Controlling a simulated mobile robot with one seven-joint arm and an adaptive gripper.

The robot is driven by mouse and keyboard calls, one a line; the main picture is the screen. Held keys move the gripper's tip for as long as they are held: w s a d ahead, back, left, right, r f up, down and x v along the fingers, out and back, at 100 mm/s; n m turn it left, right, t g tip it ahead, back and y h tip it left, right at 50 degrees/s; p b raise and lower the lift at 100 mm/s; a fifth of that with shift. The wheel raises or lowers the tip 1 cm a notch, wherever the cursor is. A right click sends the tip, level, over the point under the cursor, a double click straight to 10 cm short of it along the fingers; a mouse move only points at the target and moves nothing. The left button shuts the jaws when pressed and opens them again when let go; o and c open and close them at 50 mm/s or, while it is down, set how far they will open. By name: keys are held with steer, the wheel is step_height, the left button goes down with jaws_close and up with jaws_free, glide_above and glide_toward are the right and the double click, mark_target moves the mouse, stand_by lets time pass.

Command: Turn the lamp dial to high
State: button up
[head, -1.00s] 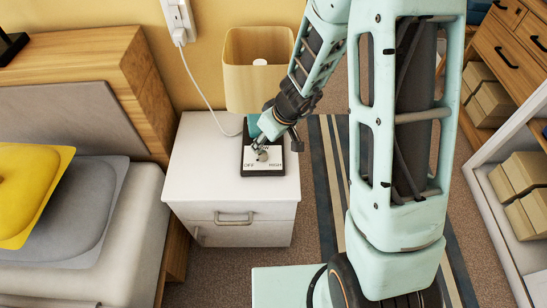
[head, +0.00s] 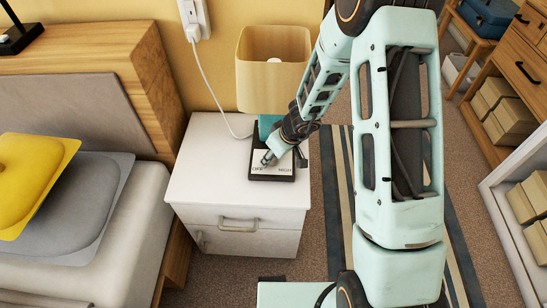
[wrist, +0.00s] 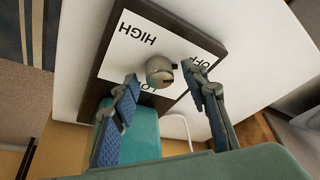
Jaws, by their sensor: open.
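The dial plate is a white panel in a dark frame (head: 272,178) on the white nightstand, in front of the lamp with its tan shade (head: 252,85). The wrist view shows the labels HIGH, OFF and a partly hidden LOW on the panel (wrist: 137,58). The round metallic knob (wrist: 159,73) has a dark mark on its side towards OFF. My gripper (head: 284,158) is over the panel and mostly hides the knob in the head view. In the wrist view my open gripper (wrist: 161,76) has a fingertip on either side of the knob; contact is unclear.
The nightstand (head: 190,185) has free top surface left of the dial. A white cord (head: 208,92) runs from the wall socket behind it. The bed (head: 150,200) stands close on the left. The teal lamp body (wrist: 135,140) lies beside the fingers.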

steer(key=shift+c, duration=0.3)
jaws_close()
